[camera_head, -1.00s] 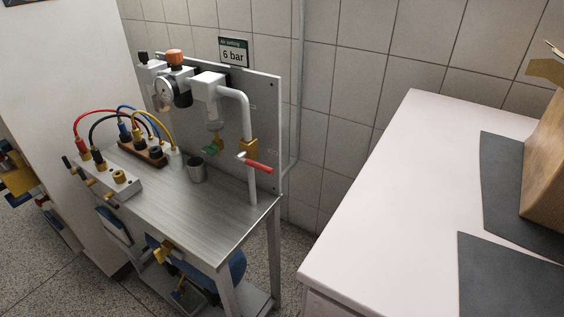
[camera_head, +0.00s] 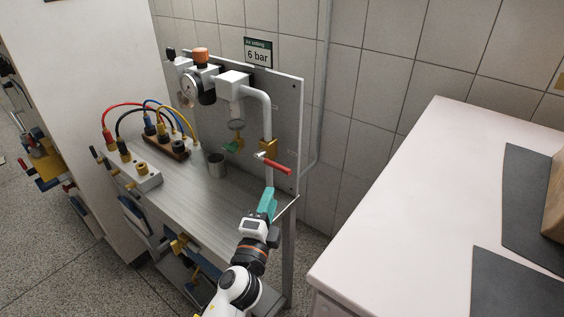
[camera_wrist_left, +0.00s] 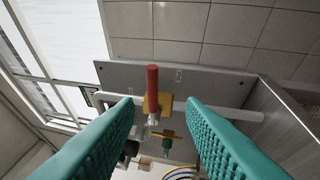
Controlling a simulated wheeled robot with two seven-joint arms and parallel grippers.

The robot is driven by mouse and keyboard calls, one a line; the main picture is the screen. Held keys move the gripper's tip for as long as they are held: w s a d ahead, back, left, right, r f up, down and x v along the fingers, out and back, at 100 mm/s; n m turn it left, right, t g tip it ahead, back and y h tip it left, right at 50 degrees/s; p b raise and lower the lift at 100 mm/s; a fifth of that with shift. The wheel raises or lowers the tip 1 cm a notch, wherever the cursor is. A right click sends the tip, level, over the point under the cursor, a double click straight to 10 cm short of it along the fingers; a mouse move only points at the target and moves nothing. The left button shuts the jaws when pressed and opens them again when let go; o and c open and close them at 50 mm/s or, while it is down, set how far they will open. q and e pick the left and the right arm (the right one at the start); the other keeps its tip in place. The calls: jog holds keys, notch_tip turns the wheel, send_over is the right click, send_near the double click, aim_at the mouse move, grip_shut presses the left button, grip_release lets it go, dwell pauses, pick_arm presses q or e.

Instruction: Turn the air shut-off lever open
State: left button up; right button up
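The air shut-off lever (camera_head: 277,167) has a red handle. It sits on a brass valve (camera_head: 268,148) on the white vertical pipe (camera_head: 267,109) and sticks out across the pipe, to the right. My left gripper (camera_head: 268,199) is below the lever, apart from it, with its teal fingers pointing up. In the left wrist view the fingers of my left gripper (camera_wrist_left: 160,104) are spread and empty. The red lever (camera_wrist_left: 152,88) shows ahead, between the fingertips in that picture, crosswise to the pipe (camera_wrist_left: 228,111). My right gripper is not in view.
A gauge (camera_head: 190,85) and an orange-knobbed regulator (camera_head: 201,56) are on the back panel. A white counter (camera_head: 420,190) stands at the right.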

pick_arm(q)
jog(key=r+x, duration=0.1)
jog(key=x, duration=1.1)
jog(key=shift+r, duration=0.1)
grip_shut()
